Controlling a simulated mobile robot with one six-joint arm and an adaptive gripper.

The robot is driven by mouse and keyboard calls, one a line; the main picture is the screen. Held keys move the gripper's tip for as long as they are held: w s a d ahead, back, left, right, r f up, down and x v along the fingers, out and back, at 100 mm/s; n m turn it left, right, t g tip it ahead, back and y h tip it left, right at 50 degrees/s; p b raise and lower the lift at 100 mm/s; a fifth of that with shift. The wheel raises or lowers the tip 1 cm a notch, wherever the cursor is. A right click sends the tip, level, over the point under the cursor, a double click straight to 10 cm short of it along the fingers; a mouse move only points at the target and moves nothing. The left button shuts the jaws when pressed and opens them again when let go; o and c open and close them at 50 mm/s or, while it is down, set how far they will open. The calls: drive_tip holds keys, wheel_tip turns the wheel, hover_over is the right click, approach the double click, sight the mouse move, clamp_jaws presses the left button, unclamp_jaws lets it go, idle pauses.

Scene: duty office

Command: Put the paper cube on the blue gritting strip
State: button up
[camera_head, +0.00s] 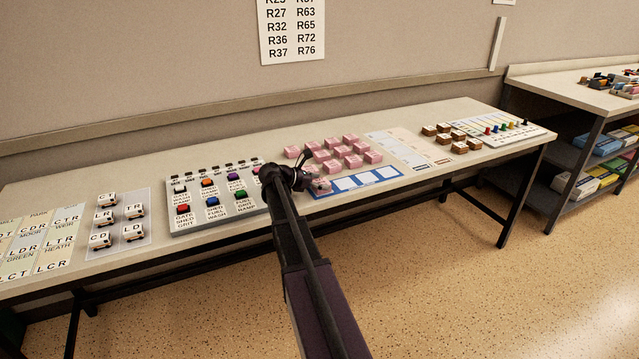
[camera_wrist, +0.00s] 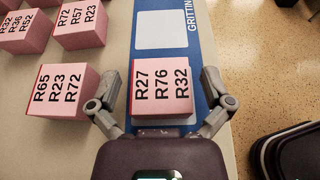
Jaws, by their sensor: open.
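The blue gritting strip (camera_head: 384,173) lies along the front of the long table, with white squares on it. Its printed name and blue edge show in the wrist view (camera_wrist: 203,45). A pink paper cube (camera_wrist: 162,92) marked R27, R76, R32 sits over the near end of the strip; it also shows in the head view (camera_head: 320,184). My gripper (camera_wrist: 160,82) is open, with one finger on each side of this cube. I cannot tell whether either finger touches it. The cube's underside is hidden.
Several other pink cubes (camera_head: 345,149) stand behind the strip; one marked R65, R23, R72 (camera_wrist: 64,92) is close to my left finger. A grey button panel (camera_head: 190,219) lies left. Brown blocks (camera_head: 443,138) stand right. The strip's farther squares (camera_wrist: 160,27) are bare.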

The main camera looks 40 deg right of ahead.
drive_tip(key=p+v, duration=0.4)
drive_tip(key=v, duration=0.8)
